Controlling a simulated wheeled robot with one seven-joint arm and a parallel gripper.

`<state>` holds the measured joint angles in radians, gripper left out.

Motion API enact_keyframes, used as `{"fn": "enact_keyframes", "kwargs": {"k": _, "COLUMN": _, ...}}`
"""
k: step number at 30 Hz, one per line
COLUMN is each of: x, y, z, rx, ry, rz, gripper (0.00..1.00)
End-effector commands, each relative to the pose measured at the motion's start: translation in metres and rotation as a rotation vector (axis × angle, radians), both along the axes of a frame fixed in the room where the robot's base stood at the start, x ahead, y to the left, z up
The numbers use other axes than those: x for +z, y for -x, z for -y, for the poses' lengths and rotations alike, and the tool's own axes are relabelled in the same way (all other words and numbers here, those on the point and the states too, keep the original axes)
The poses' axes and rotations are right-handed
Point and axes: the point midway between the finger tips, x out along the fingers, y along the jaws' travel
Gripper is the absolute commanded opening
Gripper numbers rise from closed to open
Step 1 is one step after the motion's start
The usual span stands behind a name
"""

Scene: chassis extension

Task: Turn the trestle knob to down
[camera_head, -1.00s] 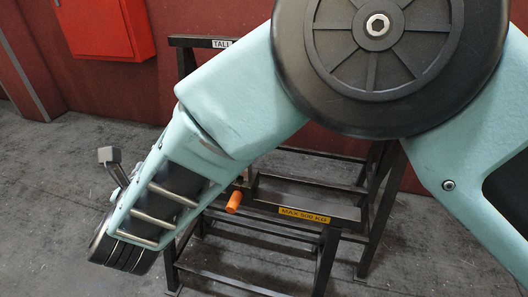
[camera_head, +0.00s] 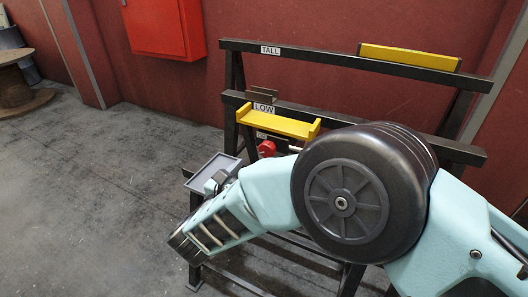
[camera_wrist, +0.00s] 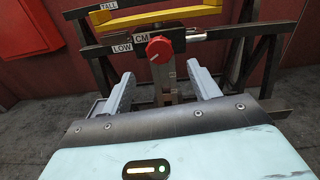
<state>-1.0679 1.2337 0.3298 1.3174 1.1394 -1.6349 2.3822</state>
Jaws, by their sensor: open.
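The red trestle knob (camera_wrist: 159,49) is round, with a pale pointer mark toward its lower left in the wrist view. It sits on a metal bracket below the yellow support. In the head view the knob (camera_head: 266,149) shows just above my arm. My gripper (camera_wrist: 160,70) is open, its two grey fingers spread apart. In the wrist picture the knob appears between and slightly above the fingertips, with nothing visible held. I cannot tell the remaining distance. In the head view my arm hides the fingers.
The dark trestle has a TALL rail (camera_head: 300,57) and a LOW rail (camera_head: 345,122). Yellow pieces lie on the low bracket (camera_head: 280,123) and the tall rail (camera_head: 410,57). A red box (camera_head: 163,28) hangs on the wall.

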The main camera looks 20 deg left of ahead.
Motion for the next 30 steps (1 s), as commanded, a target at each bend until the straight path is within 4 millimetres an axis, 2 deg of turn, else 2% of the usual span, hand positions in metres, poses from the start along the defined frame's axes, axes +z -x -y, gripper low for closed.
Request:
{"fn": "enact_keyframes", "kwargs": {"k": 3, "x": 0.002, "y": -0.026, "z": 0.002, "rx": -0.002, "ry": 0.000, "rz": 0.001, "gripper": 0.61}}
{"fn": "enact_keyframes", "kwargs": {"k": 10, "x": 0.001, "y": -0.061, "z": 0.005, "rx": -0.001, "ry": 0.000, "rz": 0.001, "gripper": 0.61}}
{"fn": "enact_keyframes", "kwargs": {"k": 15, "x": 0.000, "y": -0.072, "z": 0.006, "rx": 0.001, "ry": 0.001, "rz": 0.000, "gripper": 0.61}}
{"fn": "enact_keyframes", "kwargs": {"k": 24, "x": 0.000, "y": -0.074, "z": 0.006, "rx": 0.001, "ry": 0.001, "rz": 0.000, "gripper": 0.61}}
{"fn": "enact_keyframes", "kwargs": {"k": 25, "x": 0.000, "y": -0.074, "z": 0.006, "rx": 0.001, "ry": 0.001, "rz": 0.000, "gripper": 0.55}}
{"fn": "enact_keyframes", "kwargs": {"k": 29, "x": 0.000, "y": -0.074, "z": 0.006, "rx": 0.001, "ry": 0.001, "rz": 0.000, "gripper": 0.19}}
{"fn": "enact_keyframes", "kwargs": {"k": 30, "x": 0.000, "y": -0.074, "z": 0.006, "rx": 0.001, "ry": 0.001, "rz": 0.000, "gripper": 0.16}}
